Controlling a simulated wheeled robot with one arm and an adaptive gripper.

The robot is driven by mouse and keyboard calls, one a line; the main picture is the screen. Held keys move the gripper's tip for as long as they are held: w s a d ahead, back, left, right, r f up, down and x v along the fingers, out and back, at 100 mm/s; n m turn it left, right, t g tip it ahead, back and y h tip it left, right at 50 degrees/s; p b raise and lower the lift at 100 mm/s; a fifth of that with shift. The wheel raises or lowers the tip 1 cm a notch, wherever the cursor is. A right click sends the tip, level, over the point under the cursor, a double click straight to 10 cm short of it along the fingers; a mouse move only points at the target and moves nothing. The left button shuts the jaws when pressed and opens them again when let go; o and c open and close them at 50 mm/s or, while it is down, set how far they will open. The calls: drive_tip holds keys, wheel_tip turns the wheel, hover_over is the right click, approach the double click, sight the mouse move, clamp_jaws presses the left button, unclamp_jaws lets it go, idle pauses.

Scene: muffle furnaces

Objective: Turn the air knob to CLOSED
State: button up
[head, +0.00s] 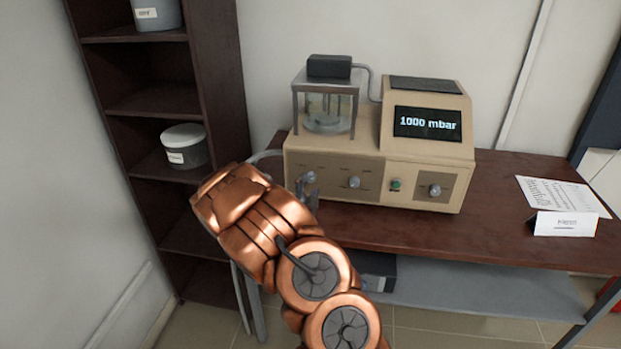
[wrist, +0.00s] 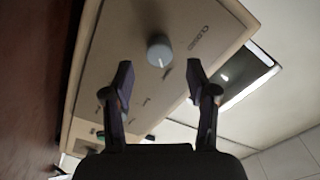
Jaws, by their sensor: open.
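A grey round knob (wrist: 159,50) sits on the beige front panel in the wrist view. Its white mark is on the side toward my gripper, pointing away from the printed word CLOSED (wrist: 188,36). A second label by the knob is too small to read. My gripper (wrist: 159,74) is open, one finger on each side of the knob's line, with the knob just beyond the tips. I see no contact. In the head view the gripper (head: 308,192) is in front of the left knob (head: 310,176), partly covering that area.
The beige machine (head: 332,184) stands on a brown table (head: 500,220). Its screen (head: 427,123) reads 1000 mbar. A middle knob (head: 354,182), a green button (head: 395,184) and a right knob (head: 435,190) share the front. A dark shelf (head: 225,80) stands left.

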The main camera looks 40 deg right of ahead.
sight(311, 180)
drive_tip(key=shift+p+x, duration=0.65)
drive_tip(key=shift+x, duration=1.4)
drive_tip(key=shift+f, duration=0.1)
clamp_jaws()
